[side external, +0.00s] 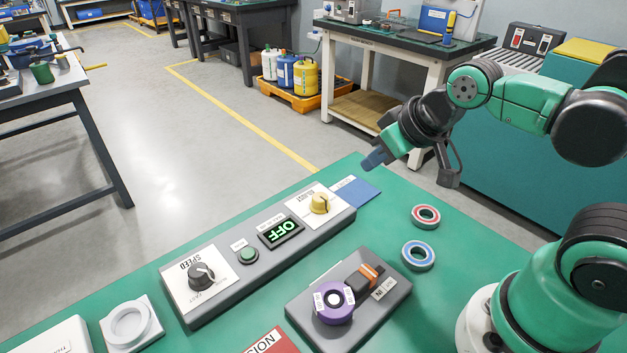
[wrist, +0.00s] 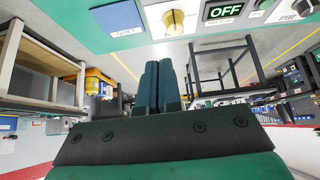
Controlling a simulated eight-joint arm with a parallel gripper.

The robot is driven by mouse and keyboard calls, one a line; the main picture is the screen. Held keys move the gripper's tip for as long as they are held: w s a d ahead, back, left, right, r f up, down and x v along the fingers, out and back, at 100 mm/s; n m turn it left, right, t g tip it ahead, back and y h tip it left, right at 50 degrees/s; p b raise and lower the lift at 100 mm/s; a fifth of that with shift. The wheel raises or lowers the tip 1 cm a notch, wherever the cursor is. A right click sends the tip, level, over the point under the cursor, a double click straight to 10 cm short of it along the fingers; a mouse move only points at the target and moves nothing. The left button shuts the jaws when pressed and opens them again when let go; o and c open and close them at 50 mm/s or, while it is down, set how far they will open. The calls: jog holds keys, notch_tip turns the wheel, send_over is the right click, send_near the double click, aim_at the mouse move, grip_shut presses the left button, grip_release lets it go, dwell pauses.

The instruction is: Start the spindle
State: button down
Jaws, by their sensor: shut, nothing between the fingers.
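A long grey control box lies on the green table (side external: 450,255). It carries a dark SPEED knob (side external: 201,275), a green button (side external: 248,254), a display (side external: 281,232) reading OFF and a yellow knob (side external: 320,203) on a white plate. In the wrist view the yellow knob (wrist: 174,20) and the OFF display (wrist: 223,11) show at the top edge. My gripper (side external: 375,160) is shut and empty, raised beyond the box's right end near the blue pad (side external: 356,190). In the wrist view its dark fingers (wrist: 158,85) are together. It touches none of the controls.
A grey fixture (side external: 392,297) with a purple seal disc (side external: 333,303) and an orange-black slider (side external: 364,278) stands in front. A red ring (side external: 425,216) and a blue ring (side external: 418,255) lie to the right. A white round holder (side external: 131,325) sits at the front left.

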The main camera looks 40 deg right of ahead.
jog(key=w+a+r+n+g, duration=0.4)
jog(key=w+a+n, duration=0.1)
jog(key=a+n, duration=0.35)
jog(key=n+g, duration=0.3)
jog(key=n, duration=0.6)
send_over(248, 253)
jog(key=shift+f, duration=0.2)
jog(key=shift+f, duration=0.15)
notch_tip(248, 253, down, 14)
jog(key=shift+r, duration=0.15)
